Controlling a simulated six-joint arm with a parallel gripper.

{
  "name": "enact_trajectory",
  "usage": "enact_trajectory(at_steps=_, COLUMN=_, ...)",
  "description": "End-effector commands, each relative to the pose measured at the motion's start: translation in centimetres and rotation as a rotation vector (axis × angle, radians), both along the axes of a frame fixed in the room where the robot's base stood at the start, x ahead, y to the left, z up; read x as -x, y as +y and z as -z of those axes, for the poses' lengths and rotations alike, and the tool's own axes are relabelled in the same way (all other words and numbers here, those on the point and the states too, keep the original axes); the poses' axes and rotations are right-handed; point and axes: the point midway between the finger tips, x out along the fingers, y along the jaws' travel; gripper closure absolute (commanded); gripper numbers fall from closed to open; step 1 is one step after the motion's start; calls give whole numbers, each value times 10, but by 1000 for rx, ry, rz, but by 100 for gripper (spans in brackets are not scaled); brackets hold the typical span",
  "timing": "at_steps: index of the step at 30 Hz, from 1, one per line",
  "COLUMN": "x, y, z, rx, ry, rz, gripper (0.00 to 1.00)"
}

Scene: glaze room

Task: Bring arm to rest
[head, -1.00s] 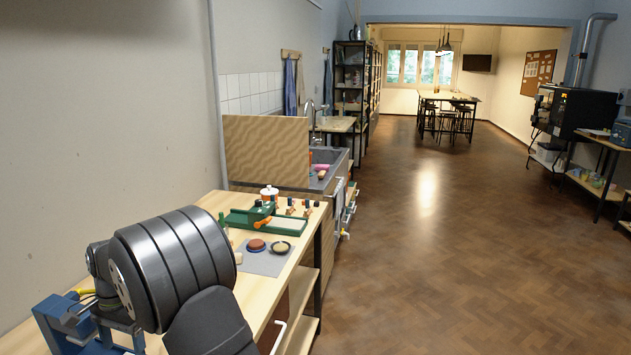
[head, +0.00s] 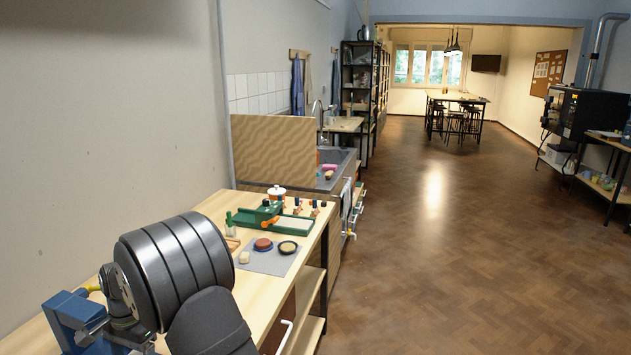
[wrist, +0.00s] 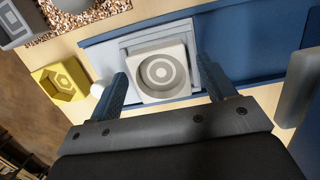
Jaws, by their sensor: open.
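My gripper (wrist: 162,68) is open in the wrist view, with one dark blue finger on each side of a pale square block. The block (wrist: 138,84) has concentric rings on its face and sits against a grey square plate on a blue fixture (wrist: 248,40). Nothing shows clamped between the fingers; I cannot tell whether they touch the block. In the head view my dark arm fills the lower left and hides the gripper. A blue fixture (head: 66,313) shows at the bench's near left end, beside my arm.
The wooden bench (head: 214,207) carries a grey mat (head: 258,262) with round samples, a green tool (head: 298,226) and a lidded white jar (head: 276,194). In the wrist view a yellow hexagonal-faced block (wrist: 60,81) lies left of the gripper. The floor (head: 450,250) right of the bench is clear.

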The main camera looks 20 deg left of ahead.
Motion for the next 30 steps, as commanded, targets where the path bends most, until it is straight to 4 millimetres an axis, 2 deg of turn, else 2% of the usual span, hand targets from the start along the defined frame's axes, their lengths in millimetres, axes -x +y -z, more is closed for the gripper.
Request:
enact_trajectory(at_steps=1, x=-1, y=2, z=-18, rx=-9, ry=-4, rz=0, gripper=24)
enact_trajectory(at_steps=5, x=-1, y=2, z=-44, rx=-8, ry=-4, rz=0, gripper=24)
enact_trajectory(at_steps=6, x=-6, y=-5, z=-49, rx=-7, ry=-3, rz=3, gripper=24)
enact_trajectory(at_steps=25, x=-66, y=-97, z=-114, rx=-5, ry=-3, rz=4, gripper=24)
enact_trajectory(at_steps=30, x=-73, y=-110, z=-111, rx=-4, ry=-1, rz=-110, gripper=24)
